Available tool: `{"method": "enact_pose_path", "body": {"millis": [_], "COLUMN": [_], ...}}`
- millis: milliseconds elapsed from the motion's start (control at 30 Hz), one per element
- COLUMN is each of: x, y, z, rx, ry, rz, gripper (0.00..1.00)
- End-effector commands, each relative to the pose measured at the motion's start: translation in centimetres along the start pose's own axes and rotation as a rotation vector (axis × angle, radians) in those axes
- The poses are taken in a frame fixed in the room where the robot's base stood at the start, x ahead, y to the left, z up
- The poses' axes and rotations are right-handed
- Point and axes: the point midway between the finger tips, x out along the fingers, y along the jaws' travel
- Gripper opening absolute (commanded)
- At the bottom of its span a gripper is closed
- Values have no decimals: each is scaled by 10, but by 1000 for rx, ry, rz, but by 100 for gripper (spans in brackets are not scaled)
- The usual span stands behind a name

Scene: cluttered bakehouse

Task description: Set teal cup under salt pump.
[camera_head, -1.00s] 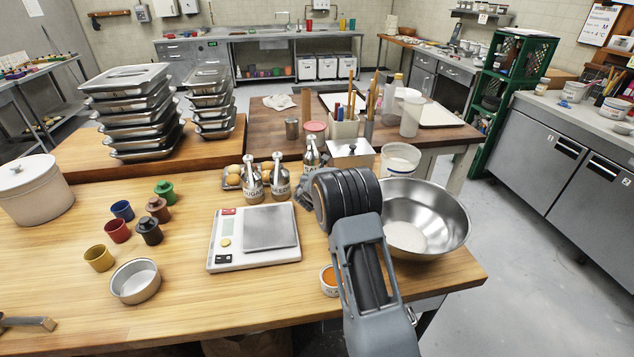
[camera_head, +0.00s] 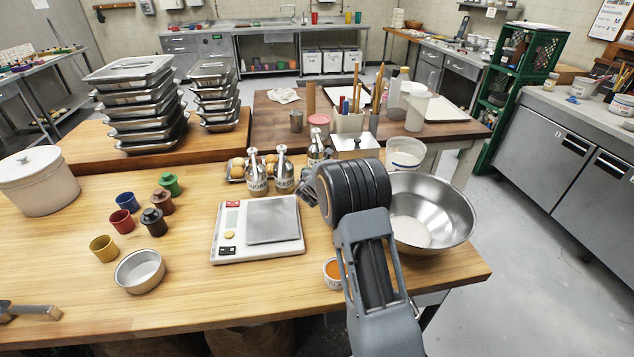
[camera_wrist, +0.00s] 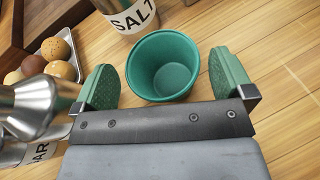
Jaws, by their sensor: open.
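In the wrist view the teal cup (camera_wrist: 163,66) stands upright and looks empty on the wooden tabletop. My gripper (camera_wrist: 165,85) is open, with one green finger pad on each side of the cup and gaps between pads and cup. The salt pump (camera_wrist: 133,14), with a SALT label, stands just beyond the cup; its top is out of the wrist view. In the head view the salt pump (camera_head: 316,148) stands behind my arm, by the other metal pumps. The teal cup is hidden there by my arm.
An orange-filled cup (camera_head: 333,272) sits near the arm. Small coloured pots stand further left.

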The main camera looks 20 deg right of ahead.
Motion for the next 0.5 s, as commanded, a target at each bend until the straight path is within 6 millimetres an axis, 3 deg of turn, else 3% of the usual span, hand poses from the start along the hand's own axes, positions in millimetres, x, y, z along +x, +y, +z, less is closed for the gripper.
{"method": "enact_pose_path", "body": {"millis": [300,500], "x": [-62,-88], "y": [1,1], "z": [-1,0], "rx": [0,0], "ry": [0,-1], "rz": [2,1], "gripper": [99,99]}}
